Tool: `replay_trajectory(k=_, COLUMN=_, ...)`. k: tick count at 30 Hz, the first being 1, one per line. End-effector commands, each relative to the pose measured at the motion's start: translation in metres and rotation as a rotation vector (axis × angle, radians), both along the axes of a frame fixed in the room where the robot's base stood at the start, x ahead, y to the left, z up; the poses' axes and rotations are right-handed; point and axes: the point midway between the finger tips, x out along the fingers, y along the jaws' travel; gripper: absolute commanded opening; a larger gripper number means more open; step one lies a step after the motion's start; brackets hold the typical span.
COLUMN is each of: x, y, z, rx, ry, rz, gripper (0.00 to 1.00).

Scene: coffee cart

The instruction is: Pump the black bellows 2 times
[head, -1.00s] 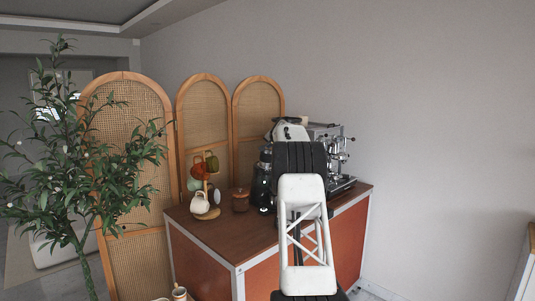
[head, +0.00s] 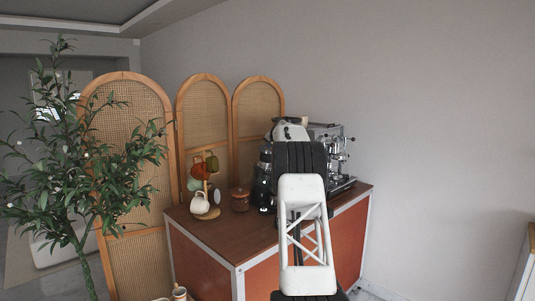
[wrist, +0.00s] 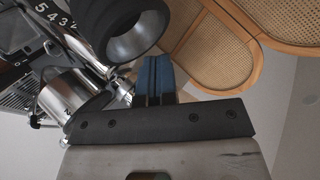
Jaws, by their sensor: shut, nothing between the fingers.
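The black bellows (wrist: 138,30) shows in the wrist view as a thick dark ring with a hollow middle, at the top left of centre. My gripper (wrist: 155,62) is shut and empty, its blue-and-black fingers together. In the picture its fingertips are just below and right of the bellows; I cannot tell whether they touch it. In the head view my arm covers most of the machine area, and I cannot make out the bellows or the fingertips clearly.
A chrome espresso machine (head: 336,150) stands at the back right of the wooden cart (head: 225,232). A mug tree (head: 206,185) and a brown lidded jar (head: 240,200) stand to the left. A rattan screen (head: 205,120) is close behind.

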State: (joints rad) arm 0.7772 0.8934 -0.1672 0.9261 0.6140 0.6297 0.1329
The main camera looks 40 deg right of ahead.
Motion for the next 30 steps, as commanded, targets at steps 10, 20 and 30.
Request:
replay_trajectory(k=10, x=0.0017, y=0.0002, z=-0.0067, rx=-0.001, ry=0.0, rz=0.001, gripper=0.0)
replay_trajectory(k=20, x=0.0019, y=0.0002, z=-0.0081, rx=0.0, ry=0.0, rz=0.0, gripper=0.0)
replay_trajectory(k=30, x=0.0022, y=0.0002, z=-0.0095, rx=0.0, ry=0.0, rz=0.0, gripper=0.0)
